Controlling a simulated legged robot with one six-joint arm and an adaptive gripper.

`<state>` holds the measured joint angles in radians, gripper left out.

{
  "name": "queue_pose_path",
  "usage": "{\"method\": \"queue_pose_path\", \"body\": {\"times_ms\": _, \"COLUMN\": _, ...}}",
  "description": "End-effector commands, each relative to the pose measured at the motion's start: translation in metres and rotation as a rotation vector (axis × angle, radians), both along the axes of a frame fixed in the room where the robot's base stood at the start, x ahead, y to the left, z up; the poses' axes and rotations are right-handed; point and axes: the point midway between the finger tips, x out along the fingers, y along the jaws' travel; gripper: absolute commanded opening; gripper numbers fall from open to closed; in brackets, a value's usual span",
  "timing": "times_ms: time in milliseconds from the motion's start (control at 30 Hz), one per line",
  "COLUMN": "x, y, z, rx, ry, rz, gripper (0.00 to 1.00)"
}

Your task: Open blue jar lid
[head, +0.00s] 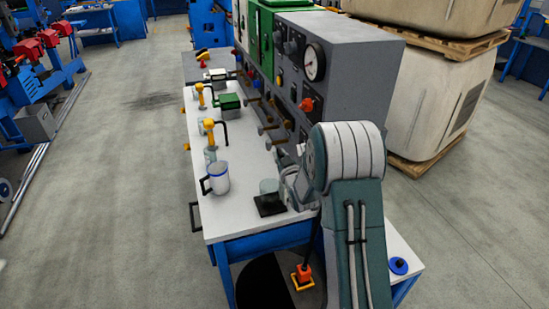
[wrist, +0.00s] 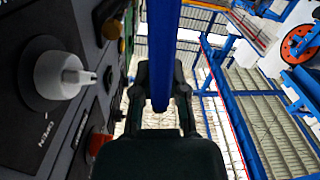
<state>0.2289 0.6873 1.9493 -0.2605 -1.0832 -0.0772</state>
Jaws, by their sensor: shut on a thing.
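My gripper (wrist: 161,72) shows in the wrist view with its black fingers on either side of a long blue bar-like thing (wrist: 163,40), and it is shut on it. I cannot tell what the blue thing is. In the head view my folded arm hides the gripper. A white jar or mug (head: 219,181) with a blue rim and black handle stands upright on the white bench (head: 226,214); its top looks open. A round blue disc with a small knob (head: 398,266), which looks like a lid, lies on the bench's near right corner.
A black pad (head: 268,206) with a clear vessel (head: 268,186) sits right of the jar. A grey control panel with a gauge (head: 314,63) lines the bench's right side. A white knob (wrist: 62,76) shows close in the wrist view.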

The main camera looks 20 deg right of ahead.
Motion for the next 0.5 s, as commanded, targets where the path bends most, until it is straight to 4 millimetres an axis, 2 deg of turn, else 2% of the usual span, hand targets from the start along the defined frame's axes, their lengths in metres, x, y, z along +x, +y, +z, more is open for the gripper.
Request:
{"method": "queue_pose_path", "body": {"times_ms": 33, "x": -0.0013, "y": -0.0033, "z": -0.0046, "rx": 0.0, "ry": 0.012, "rz": -0.005, "gripper": 0.0}}
{"method": "queue_pose_path", "body": {"times_ms": 500, "x": -0.0016, "y": -0.0071, "z": -0.0054, "rx": -0.001, "ry": 0.015, "rz": -0.003, "gripper": 0.0}}
